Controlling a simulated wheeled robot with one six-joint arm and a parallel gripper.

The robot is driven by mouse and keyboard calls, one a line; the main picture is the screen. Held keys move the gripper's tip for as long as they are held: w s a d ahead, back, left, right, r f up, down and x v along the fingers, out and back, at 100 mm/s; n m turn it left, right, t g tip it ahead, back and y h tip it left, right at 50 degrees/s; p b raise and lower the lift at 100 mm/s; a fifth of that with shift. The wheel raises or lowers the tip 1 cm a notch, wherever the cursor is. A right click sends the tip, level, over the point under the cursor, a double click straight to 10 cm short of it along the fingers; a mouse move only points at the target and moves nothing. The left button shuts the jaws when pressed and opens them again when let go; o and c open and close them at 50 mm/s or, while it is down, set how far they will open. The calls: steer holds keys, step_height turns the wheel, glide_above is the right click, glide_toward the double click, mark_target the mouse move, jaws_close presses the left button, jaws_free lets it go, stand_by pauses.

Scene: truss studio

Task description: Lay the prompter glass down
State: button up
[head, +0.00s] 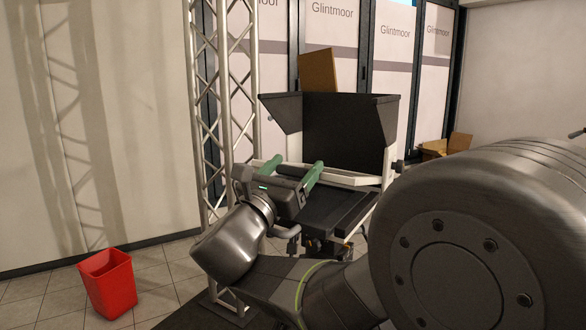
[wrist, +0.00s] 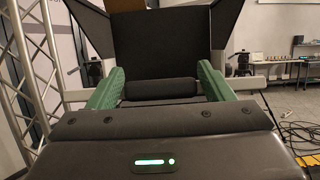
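The prompter's black hood (head: 345,125) stands open on a pale frame (head: 350,179), with a dark flat panel (head: 335,212) below it. The hood fills the top middle of the wrist view (wrist: 162,48). I cannot make out the prompter glass itself in either view. My gripper (head: 292,168) has green fingers and is in front of the prompter, pointing toward it. In the wrist view the fingers (wrist: 162,86) are wide apart. A dark padded bar (wrist: 160,88) shows between them, with gaps on both sides; I cannot tell its depth.
A metal truss (head: 225,100) stands close left of the prompter, also left in the wrist view. A red bin (head: 108,284) is on the floor at left. A cardboard box (head: 445,147) lies behind right. Cables (wrist: 299,135) cover the floor at right.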

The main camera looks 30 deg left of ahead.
steer(key=shift+o, duration=0.7)
steer(key=shift+s+f, duration=0.1)
steer(key=shift+s, duration=0.1)
steer(key=s+a+b, duration=0.1)
steer(key=s, duration=1.1)
steer(key=shift+s+a, duration=0.15)
steer(key=shift+s, duration=0.2)
steer(key=shift+f, duration=0.1)
